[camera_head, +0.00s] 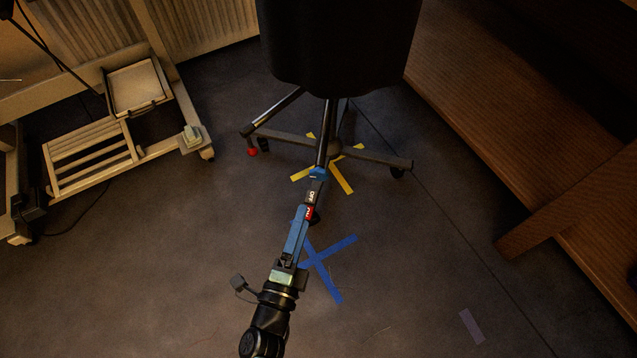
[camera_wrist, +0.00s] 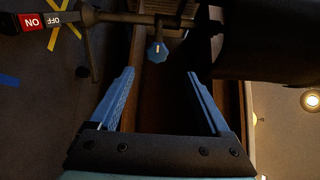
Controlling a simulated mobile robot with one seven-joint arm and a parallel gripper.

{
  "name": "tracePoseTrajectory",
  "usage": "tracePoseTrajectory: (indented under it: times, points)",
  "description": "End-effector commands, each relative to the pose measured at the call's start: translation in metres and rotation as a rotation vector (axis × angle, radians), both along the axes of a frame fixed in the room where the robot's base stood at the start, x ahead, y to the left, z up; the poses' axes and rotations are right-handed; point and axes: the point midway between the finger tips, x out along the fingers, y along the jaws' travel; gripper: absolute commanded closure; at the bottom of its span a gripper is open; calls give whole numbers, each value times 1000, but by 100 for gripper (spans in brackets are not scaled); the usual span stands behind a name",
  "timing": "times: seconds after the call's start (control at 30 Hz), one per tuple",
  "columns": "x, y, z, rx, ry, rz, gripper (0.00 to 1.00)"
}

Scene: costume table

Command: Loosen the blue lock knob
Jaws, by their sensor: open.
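The blue lock knob (camera_wrist: 157,50) is a small lobed knob on the metal fitting beneath the dark chair-like body. In the wrist view it lies just beyond and between the tips of my gripper (camera_wrist: 161,73). My gripper is open, with its two blue fingers spread and nothing between them. In the head view my gripper (camera_head: 301,214) points up toward the stand, and a blue patch beyond it appears to be the knob (camera_head: 318,172). I see no contact with the knob.
The black chair-like body (camera_head: 338,45) stands on a spoked wheeled base (camera_head: 375,159) above yellow tape. A blue tape cross (camera_head: 317,258) marks the floor. A pale wheeled frame (camera_head: 95,160) is at left, wooden furniture (camera_head: 520,130) at right.

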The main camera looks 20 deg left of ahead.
Motion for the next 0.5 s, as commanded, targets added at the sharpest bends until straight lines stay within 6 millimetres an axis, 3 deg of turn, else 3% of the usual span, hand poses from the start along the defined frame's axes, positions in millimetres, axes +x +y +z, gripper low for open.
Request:
tracePoseTrajectory:
  times: [0.17,0.5]
  points:
    - [10,0,-7,5,3,-5,19]
    - [79,9,-8,6,2,-5,19]
